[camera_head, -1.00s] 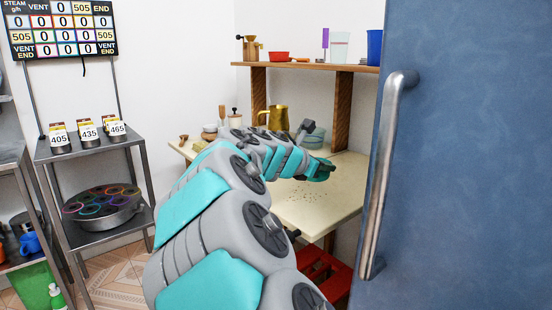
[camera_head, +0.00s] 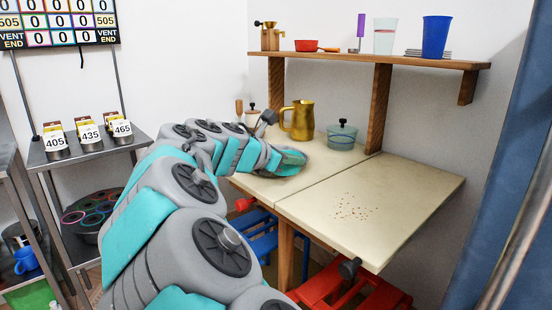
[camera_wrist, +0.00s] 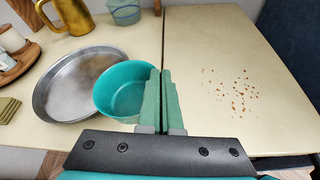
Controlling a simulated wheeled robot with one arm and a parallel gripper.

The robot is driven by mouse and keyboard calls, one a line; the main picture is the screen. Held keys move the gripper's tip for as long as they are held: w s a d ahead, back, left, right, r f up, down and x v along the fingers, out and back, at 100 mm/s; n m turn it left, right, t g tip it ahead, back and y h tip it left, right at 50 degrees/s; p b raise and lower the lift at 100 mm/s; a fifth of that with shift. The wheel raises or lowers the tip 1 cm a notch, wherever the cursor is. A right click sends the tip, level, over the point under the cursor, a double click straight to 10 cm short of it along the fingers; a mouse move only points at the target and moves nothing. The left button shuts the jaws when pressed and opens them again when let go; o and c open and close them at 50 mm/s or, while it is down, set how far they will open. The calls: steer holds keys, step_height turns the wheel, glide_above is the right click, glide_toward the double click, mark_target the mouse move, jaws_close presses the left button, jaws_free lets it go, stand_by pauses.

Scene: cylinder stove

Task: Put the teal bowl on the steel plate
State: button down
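The teal bowl (camera_wrist: 118,92) is upright in the wrist view, just left of my fingers. My gripper (camera_wrist: 161,78) is shut with its green fingers close together on the bowl's right wall. The steel plate (camera_wrist: 52,98) is a round, shallow grey pan on the cream table, left of the bowl. The bowl overlaps the plate's right side in this view; its height above the table or plate is hard to judge. In the head view my arm reaches over the table and hides the plate and most of the bowl.
A brass pitcher (camera_head: 301,120) and a lidded glass pot (camera_head: 342,135) stand at the back of the table (camera_head: 420,190). Crumbs (camera_head: 357,208) lie on its right half. A shelf (camera_head: 400,61) with cups hangs above. A blue door (camera_head: 520,220) is at the right.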

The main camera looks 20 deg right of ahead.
steer(key=w, duration=0.9)
steer(key=w+f+p, duration=0.1)
steer(key=w, duration=0.3)
steer(key=shift+w+d+f, duration=0.1)
steer(key=shift+w+d, duration=0.05)
steer(key=shift+d, duration=0.25)
steer(key=shift+f, duration=1.75)
steer(key=shift+f, duration=0.1)
steer(key=c, duration=1.1)
jaws_free()
steer(key=shift+a, duration=0.2)
steer(key=v, duration=1.1)
steer(key=shift+a+r+b, duration=0.25)
steer(key=shift+r+b, duration=0.05)
steer(key=shift+r, duration=0.05)
